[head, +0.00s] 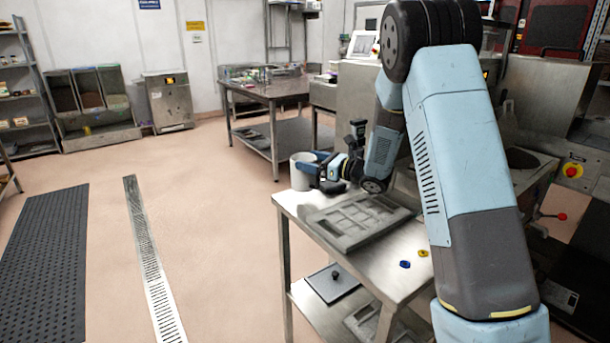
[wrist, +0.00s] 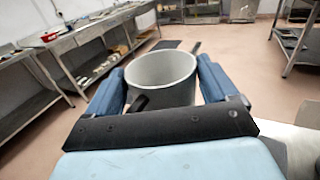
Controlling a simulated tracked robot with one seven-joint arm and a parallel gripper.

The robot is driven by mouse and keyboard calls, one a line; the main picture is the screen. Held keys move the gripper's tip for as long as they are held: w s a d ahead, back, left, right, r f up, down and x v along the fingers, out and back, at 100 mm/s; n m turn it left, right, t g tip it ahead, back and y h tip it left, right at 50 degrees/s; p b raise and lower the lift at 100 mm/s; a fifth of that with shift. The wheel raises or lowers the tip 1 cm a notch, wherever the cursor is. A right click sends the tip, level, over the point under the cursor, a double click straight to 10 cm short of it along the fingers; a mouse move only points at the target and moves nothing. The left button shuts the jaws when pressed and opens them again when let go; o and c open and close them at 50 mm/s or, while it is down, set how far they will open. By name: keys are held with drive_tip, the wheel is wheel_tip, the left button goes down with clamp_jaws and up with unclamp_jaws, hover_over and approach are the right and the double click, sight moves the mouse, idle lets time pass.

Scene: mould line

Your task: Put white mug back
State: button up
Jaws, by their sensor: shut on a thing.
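The white mug (head: 302,171) is at the far left corner of the steel table (head: 392,279) in the head view. My gripper (head: 318,172) is shut on it from the right. In the wrist view the mug (wrist: 160,80) stands upright between the two blue fingers of my gripper (wrist: 162,85), its open rim facing up and its inside looking empty. A dark handle-like part shows at its lower left, partly hidden by my gripper. I cannot tell whether the mug's base touches the table or hangs just above it.
A grey compartmented tray (head: 358,221) lies on the table near my gripper. A blue ring (head: 405,264) and a yellow ring (head: 423,253) lie to its right. A lower shelf holds a dark flat plate (head: 332,283). Open floor lies to the left, with a drain grate (head: 150,260).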

drive_tip(key=shift+w+a+f, duration=0.3)
drive_tip(key=shift+a+f, duration=0.1)
drive_tip(key=shift+f, duration=0.2)
drive_tip(key=shift+w+a+f, duration=0.1)
drive_tip(key=shift+f, duration=0.8)
drive_tip(key=shift+w+a+f, duration=0.1)
drive_tip(key=shift+f, duration=0.8)
drive_tip(key=o, duration=1.6)
drive_tip(key=shift+s+d, duration=0.1)
